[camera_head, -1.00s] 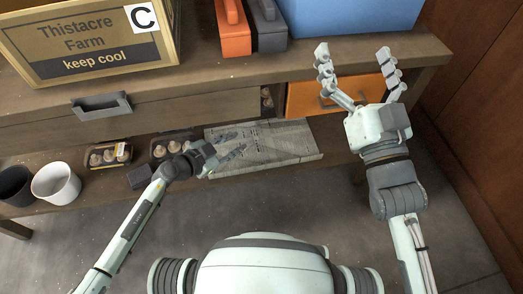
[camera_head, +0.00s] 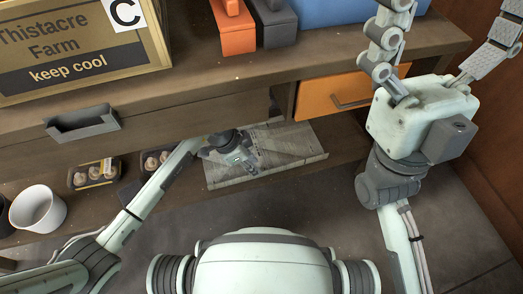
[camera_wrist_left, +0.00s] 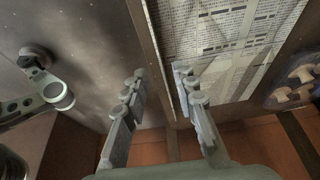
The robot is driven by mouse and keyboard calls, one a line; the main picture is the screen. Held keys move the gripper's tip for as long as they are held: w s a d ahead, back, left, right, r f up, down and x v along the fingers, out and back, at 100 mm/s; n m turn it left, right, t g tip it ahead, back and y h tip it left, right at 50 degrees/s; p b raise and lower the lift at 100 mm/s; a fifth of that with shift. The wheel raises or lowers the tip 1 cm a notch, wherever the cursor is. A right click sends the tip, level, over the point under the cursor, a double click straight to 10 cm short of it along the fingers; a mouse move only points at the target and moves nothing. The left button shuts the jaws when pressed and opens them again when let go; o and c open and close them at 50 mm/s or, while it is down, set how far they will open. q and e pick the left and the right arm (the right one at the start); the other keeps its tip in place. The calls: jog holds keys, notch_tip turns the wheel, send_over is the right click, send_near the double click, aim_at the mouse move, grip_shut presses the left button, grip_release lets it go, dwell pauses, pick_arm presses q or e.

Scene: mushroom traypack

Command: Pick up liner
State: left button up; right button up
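The liner (camera_head: 296,143), a flat sheet printed like newspaper, lies on the low shelf. It also shows in the left wrist view (camera_wrist_left: 222,30). My left gripper (camera_wrist_left: 158,82) is open. In the wrist view its fingers are apart, with a long edge of the liner running between them and the right finger near the sheet. In the head view my left gripper (camera_head: 243,157) is over the left part of the liner and hides some of it. Contact cannot be told. My right gripper (camera_head: 440,45) is open and empty, raised at the upper right.
Egg-box-like punnets of mushrooms (camera_head: 95,173) and a white cup (camera_head: 38,209) are left of the liner. Above is a tabletop (camera_head: 190,75) with a Thistacre Farm crate (camera_head: 70,20), orange (camera_head: 235,38) and dark boxes (camera_head: 273,25).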

aim_at(269, 170)
pick_arm(q)
jog(key=d, duration=0.1)
jog(key=w+d, duration=0.1)
jog(key=d, duration=0.1)
jog(key=b+x, duration=0.2)
jog(key=x, duration=0.3)
jog(key=shift+b, duration=0.4)
grip_shut()
